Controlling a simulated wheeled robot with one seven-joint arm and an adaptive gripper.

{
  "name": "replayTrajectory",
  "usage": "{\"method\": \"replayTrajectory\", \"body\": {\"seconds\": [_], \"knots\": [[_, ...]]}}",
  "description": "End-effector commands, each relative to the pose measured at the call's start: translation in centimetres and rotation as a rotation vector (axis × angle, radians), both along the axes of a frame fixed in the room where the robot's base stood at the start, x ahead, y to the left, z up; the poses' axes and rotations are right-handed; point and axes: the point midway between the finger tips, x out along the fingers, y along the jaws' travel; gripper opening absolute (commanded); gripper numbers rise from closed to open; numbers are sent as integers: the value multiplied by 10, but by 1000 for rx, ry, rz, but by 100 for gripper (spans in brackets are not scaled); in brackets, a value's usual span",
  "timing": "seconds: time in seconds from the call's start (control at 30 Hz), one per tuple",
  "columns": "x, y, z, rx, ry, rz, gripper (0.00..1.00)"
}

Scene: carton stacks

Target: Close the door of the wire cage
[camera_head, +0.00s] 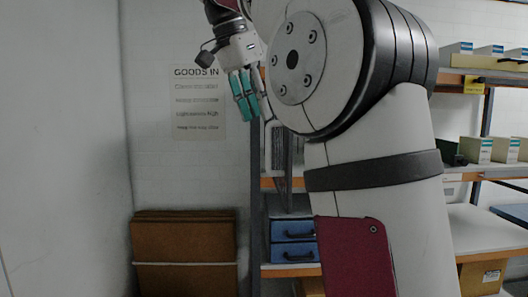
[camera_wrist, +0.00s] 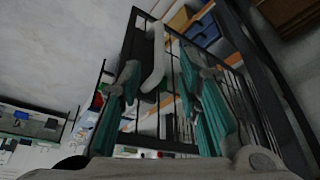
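The wire cage door (camera_wrist: 128,45) shows in the wrist view as a dark frame with thin bars and a pale upright handle (camera_wrist: 154,62). In the head view the handle (camera_head: 268,148) and part of the mesh (camera_head: 281,172) show narrowly beside my arm. My gripper (camera_head: 247,115) is at the upper middle of the head view, with teal fingers pointing down, above and left of the handle. In the wrist view my gripper (camera_wrist: 160,70) has its fingers apart, the handle seen between them. I cannot tell contact. My arm hides much of the cage, and the door's angle is unclear.
Brown folded cartons (camera_head: 185,245) stand against the wall at lower left. Blue drawers (camera_head: 293,241) sit on a shelf behind the cage. Shelves with small boxes (camera_head: 476,150) are at right. A GOODS IN sign (camera_head: 197,103) hangs on the wall. The left side is bare wall.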

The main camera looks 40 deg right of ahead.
Motion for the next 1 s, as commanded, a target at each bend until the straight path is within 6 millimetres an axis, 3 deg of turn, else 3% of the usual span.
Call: {"method": "replayTrajectory", "body": {"seconds": [0.53,1.0], "knots": [[0,-29,-71,1,1,0,31],[1,-34,-82,1,-2,0,31]]}}
